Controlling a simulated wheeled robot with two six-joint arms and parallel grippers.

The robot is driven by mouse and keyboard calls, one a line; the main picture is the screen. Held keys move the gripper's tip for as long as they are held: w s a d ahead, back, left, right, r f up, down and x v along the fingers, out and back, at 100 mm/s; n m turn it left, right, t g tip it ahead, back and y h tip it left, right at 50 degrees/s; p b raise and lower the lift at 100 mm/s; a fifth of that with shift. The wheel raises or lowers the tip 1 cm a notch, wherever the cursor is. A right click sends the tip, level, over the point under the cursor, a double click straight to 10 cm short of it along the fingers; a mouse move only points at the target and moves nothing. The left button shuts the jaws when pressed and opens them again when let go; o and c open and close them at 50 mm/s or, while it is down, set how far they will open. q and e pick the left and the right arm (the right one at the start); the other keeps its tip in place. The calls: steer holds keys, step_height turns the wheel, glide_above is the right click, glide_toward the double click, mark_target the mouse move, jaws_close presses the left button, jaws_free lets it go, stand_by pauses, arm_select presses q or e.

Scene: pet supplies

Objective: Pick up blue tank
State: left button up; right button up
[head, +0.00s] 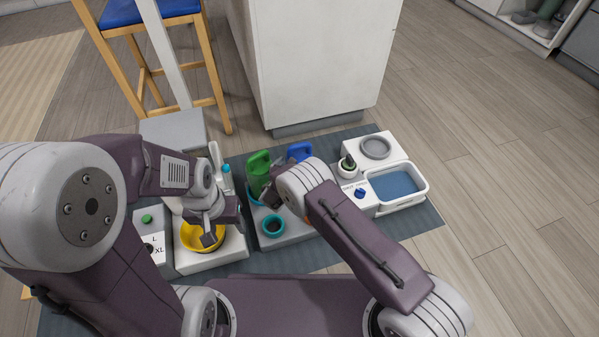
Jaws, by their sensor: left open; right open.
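A blue jug-like tank (299,151) stands toward the back of the middle set of items, beside a green jug (258,172) of similar shape. My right forearm and wrist cover the blue tank's lower part. My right gripper (272,197) is open, in front of the blue tank and close to the green jug; I cannot tell if it touches the jug. My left gripper (212,238) is open and points down over a yellow bowl (202,236), apart from the blue tank.
A teal cup (273,226) stands in front of the jugs. At right are a white tray with a blue inside (424,187), a small blue knob (360,193) and a grey bowl (375,147). A white cabinet (320,60) and a stool (207,60) stand behind the dark mat (420,222).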

steer(key=b+x, duration=0.3)
steer(key=x, duration=0.1)
steer(key=shift+w+d+f, duration=0.1)
steer(key=shift+w+f, duration=0.1)
steer(key=shift+f, duration=0.1)
arm_select(q)
step_height(320, 180, down, 4)
steer(key=shift+f, duration=0.25)
arm_select(e)
steer(key=shift+r, duration=0.1)
steer(key=c, duration=1.3)
